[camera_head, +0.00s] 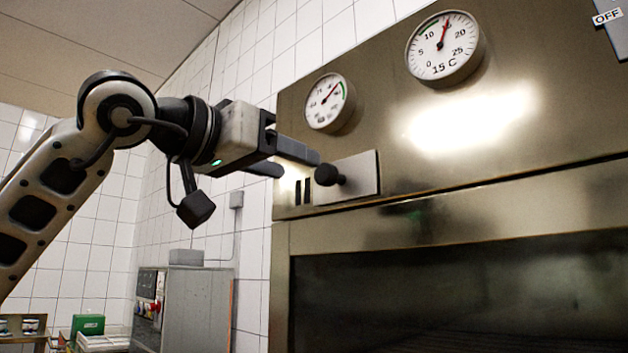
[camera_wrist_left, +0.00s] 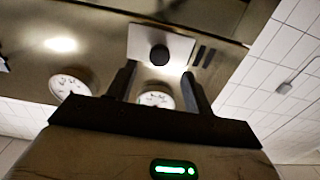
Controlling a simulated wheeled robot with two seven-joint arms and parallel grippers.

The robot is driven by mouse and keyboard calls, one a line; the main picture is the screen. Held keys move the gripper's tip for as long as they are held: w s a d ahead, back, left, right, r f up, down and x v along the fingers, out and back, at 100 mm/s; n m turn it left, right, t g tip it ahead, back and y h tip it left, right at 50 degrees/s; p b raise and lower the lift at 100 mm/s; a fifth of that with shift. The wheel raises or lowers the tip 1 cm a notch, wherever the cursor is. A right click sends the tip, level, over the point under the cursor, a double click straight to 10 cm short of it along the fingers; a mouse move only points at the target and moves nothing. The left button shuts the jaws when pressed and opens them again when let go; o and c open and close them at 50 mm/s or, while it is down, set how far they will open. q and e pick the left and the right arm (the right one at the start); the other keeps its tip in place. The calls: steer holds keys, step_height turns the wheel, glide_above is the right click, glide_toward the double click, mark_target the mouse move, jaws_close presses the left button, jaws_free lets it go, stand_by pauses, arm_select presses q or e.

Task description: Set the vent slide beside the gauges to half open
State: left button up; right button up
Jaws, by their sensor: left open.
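The vent slide is a flat metal plate (camera_head: 361,172) with a round black knob (camera_head: 328,175), on the steel front below the gauges. Two dark vent slots (camera_head: 302,192) show left of the plate; whether it covers more slots is hidden. My left gripper (camera_head: 301,166) is open, its fingers pointing at the knob from the left. In the left wrist view the knob (camera_wrist_left: 159,56) lies just beyond and between the fingertips (camera_wrist_left: 159,72), with no visible contact. The plate (camera_wrist_left: 143,40) and slots (camera_wrist_left: 202,55) also show there. My right gripper is not in view.
A small gauge (camera_head: 328,102) and a larger gauge reading in C (camera_head: 443,48) stick out above the slide. A plate marked OFF (camera_head: 607,17) is at the top right. A dark window (camera_head: 450,290) lies below. A grey cabinet (camera_head: 200,305) stands behind at the left.

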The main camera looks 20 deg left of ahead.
arm_select(q)
steer(key=v, duration=0.8)
steer(key=shift+b, duration=0.45)
steer(key=shift+w, duration=0.1)
